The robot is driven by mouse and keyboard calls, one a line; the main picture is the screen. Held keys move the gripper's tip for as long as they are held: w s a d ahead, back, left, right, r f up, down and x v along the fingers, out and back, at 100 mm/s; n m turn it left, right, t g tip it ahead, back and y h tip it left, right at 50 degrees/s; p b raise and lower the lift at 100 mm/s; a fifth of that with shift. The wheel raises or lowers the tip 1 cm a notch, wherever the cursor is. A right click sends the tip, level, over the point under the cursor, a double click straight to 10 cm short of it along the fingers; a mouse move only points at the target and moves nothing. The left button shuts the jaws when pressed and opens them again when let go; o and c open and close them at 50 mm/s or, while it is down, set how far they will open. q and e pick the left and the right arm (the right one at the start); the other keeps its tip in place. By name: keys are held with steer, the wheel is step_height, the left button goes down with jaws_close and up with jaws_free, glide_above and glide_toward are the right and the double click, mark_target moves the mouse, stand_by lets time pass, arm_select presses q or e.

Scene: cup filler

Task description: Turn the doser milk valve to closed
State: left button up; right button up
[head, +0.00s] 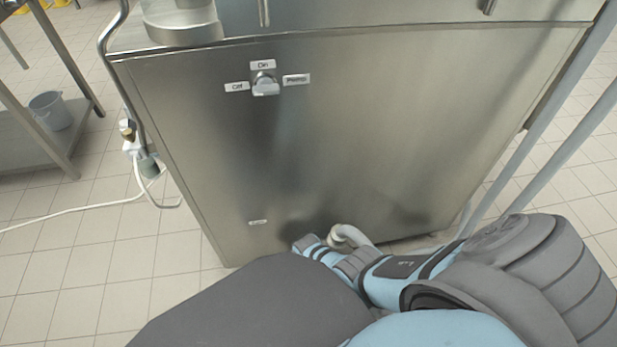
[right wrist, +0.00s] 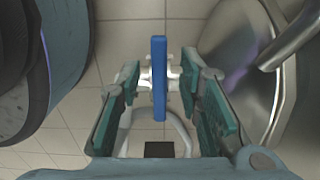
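The milk valve shows in the right wrist view as a flat blue handle (right wrist: 159,80) on a white pipe fitting (right wrist: 173,72). The handle stands upright in that picture. My right gripper (right wrist: 160,75) is open, with a green-padded finger on each side of the handle. Gaps show between the handle and both fingers. In the head view the blue handle is hidden, and my right arm reaches low in front of the steel cabinet (head: 340,150). My left gripper is not in view.
A knob (head: 265,85) with several labels sits high on the cabinet front. A pale curved pipe (head: 350,236) shows beside my right arm. A rounded metal surface (right wrist: 245,70) is right of the gripper in the wrist view. A bucket (head: 50,110) stands at far left.

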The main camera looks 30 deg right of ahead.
steer(key=shift+w+r, duration=0.1)
steer(key=shift+r, duration=0.35)
step_height(320, 180, up, 11)
stand_by(0.5)
